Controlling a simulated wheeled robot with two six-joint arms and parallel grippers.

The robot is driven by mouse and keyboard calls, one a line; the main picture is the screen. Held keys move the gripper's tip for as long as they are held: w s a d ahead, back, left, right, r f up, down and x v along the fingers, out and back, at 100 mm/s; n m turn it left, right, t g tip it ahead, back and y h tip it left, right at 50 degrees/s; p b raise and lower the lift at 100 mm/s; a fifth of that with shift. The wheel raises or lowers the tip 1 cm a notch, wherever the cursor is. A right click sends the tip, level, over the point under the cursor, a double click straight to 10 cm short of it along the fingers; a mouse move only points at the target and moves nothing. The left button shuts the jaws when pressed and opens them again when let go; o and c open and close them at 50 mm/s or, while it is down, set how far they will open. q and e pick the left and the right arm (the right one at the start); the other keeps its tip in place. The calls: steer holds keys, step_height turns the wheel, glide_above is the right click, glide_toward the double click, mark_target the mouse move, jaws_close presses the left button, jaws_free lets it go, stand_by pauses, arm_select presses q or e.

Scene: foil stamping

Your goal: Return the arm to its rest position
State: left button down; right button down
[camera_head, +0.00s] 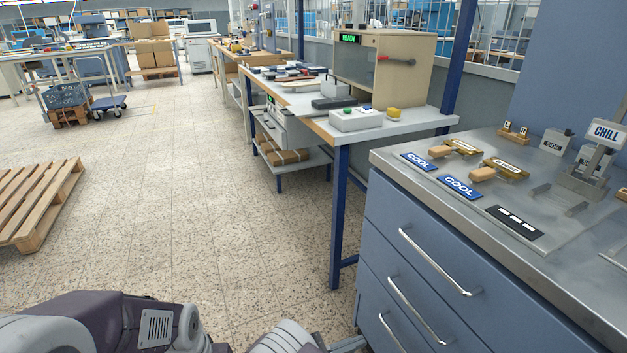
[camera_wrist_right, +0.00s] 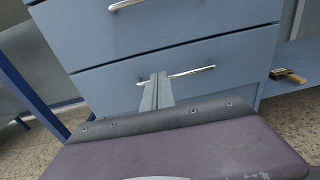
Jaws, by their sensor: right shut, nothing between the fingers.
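My right gripper (camera_head: 350,344) is low at the bottom edge of the head view, beside the foot of the blue drawer cabinet (camera_head: 440,262). In the right wrist view its two fingers (camera_wrist_right: 156,92) are shut together with nothing between them. They point at the cabinet's drawer fronts (camera_wrist_right: 180,60), and the tips overlap a drawer handle (camera_wrist_right: 190,72) in the picture. I cannot tell whether they touch it. Grey and purple links of my own arm fill the bottom left of the head view. My left gripper is not in view.
A workbench (camera_head: 400,128) with a READY display stands beyond. A pallet (camera_head: 38,205) lies at left. The middle floor is clear.

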steer(key=s+d+r+m+g+y, duration=0.25)
steer(key=s+m+g+y, duration=0.2)
steer(key=m+y, duration=0.3)
steer(key=s+d+r+m+g+y, duration=0.2)
steer(key=s+r+m+g+y, duration=0.2)
steer(key=s+m+y, duration=0.3)
step_height(320, 180, up, 36)
steer(key=w+m+t+y+p, duration=0.1)
steer(key=m+t+p, duration=0.3)
steer(key=p, duration=2.9)
steer(key=m+y, duration=0.1)
steer(key=m, duration=0.2)
steer(key=shift+a+r, duration=0.15)
steer(key=shift+a, duration=0.15)
steer(key=shift+t+y, duration=0.25)
